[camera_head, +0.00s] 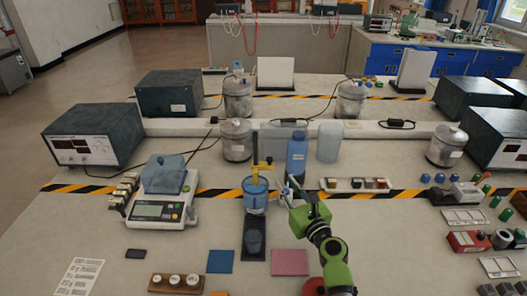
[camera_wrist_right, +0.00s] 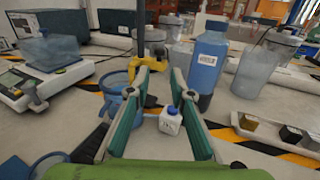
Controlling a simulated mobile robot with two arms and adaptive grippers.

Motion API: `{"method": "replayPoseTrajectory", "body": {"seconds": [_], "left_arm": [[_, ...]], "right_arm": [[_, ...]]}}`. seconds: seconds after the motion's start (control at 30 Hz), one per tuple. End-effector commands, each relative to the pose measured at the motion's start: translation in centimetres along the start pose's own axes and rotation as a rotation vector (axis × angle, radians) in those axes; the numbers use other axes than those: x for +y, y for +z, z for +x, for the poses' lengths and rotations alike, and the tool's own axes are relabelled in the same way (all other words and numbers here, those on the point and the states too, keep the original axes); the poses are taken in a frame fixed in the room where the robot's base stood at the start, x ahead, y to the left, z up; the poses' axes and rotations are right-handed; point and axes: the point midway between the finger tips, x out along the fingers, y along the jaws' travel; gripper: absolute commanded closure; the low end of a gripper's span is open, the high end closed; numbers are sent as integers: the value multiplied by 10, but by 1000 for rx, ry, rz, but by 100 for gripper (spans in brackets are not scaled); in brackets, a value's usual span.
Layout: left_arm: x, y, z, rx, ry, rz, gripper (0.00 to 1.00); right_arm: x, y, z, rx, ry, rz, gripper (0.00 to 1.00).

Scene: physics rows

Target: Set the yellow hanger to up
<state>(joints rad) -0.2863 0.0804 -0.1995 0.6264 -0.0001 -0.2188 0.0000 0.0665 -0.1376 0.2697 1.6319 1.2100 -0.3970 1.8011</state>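The yellow hanger (camera_head: 255,168) is on an upright stand in the middle of the bench, above a blue beaker (camera_head: 255,197). In the right wrist view the yellow hanger (camera_wrist_right: 154,47) shows just beyond the left fingertip, with the blue beaker (camera_wrist_right: 116,84) to its lower left. My right gripper (camera_head: 287,187) is just right of the hanger and beaker in the head view. In the right wrist view its green fingers (camera_wrist_right: 160,75) are spread apart with nothing clearly held. Whether a finger touches the hanger I cannot tell. My left gripper is not in view.
A blue bottle (camera_head: 297,153) stands close behind my right gripper. A small white bottle (camera_wrist_right: 170,121) shows between the fingers in the wrist view. A scale (camera_head: 160,212) stands to the left. Blue (camera_head: 220,261) and pink (camera_head: 290,262) mats lie in front.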

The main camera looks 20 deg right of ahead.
Motion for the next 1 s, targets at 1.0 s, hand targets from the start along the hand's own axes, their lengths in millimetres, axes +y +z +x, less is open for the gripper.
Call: {"method": "replayPoseTrajectory", "body": {"seconds": [1.0], "left_arm": [[3, 12, 52, -7, 2, 1, 60]], "right_arm": [[0, -2, 136, 1, 1, -3, 79]]}}
